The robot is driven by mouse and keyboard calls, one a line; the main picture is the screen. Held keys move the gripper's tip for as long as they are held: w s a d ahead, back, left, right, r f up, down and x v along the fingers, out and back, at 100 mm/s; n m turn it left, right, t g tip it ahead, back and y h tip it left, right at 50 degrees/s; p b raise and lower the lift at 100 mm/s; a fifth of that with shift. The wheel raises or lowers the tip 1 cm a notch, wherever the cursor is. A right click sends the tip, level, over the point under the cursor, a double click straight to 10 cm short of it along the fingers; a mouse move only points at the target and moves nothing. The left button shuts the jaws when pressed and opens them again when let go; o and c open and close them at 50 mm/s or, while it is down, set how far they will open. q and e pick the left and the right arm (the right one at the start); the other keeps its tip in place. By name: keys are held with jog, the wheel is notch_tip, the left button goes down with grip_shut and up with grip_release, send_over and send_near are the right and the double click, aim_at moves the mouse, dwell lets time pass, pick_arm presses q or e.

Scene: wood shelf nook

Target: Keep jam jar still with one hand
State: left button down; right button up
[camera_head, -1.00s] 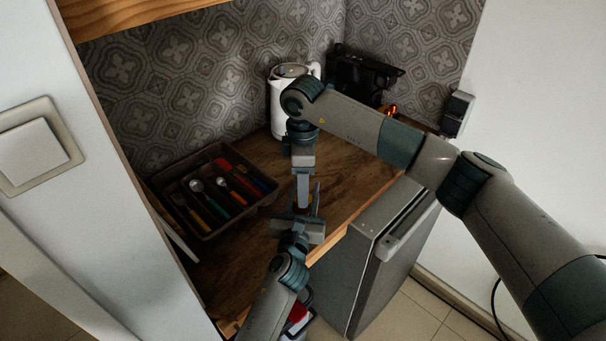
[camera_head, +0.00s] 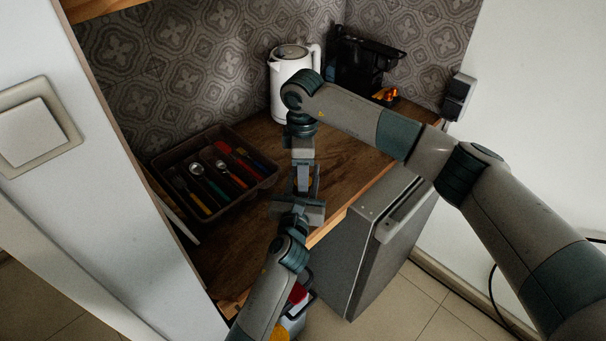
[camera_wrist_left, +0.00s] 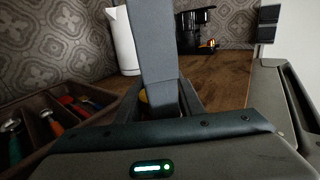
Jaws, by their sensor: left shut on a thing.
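The jam jar is mostly hidden between my two grippers over the wooden counter; only a small yellowish patch (camera_wrist_left: 143,97) that seems to belong to it shows in the left wrist view. My left gripper (camera_head: 303,192) comes from below, low at the counter's front part, and is shut on the jar. My right gripper (camera_head: 303,172) points down from above at the same spot. Its grey body also stands in front of the left gripper in the left wrist view (camera_wrist_left: 158,50). Its fingertips are too small and covered to tell open from shut.
A brown cutlery tray (camera_head: 222,208) with several coloured-handled utensils lies left of the grippers. A white kettle (camera_head: 290,85) and a black coffee maker (camera_head: 355,70) stand at the back. A grey fridge (camera_head: 365,245) is below the counter at right. Counter between tray and kettle is clear.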

jog(key=shift+r, duration=0.1)
jog(key=shift+r, duration=2.15)
jog(key=shift+c, duration=0.4)
notch_tip(320, 180, up, 4)
jog(key=shift+f, duration=0.2)
jog(key=shift+f, duration=0.1)
jog(key=shift+f, duration=3.95)
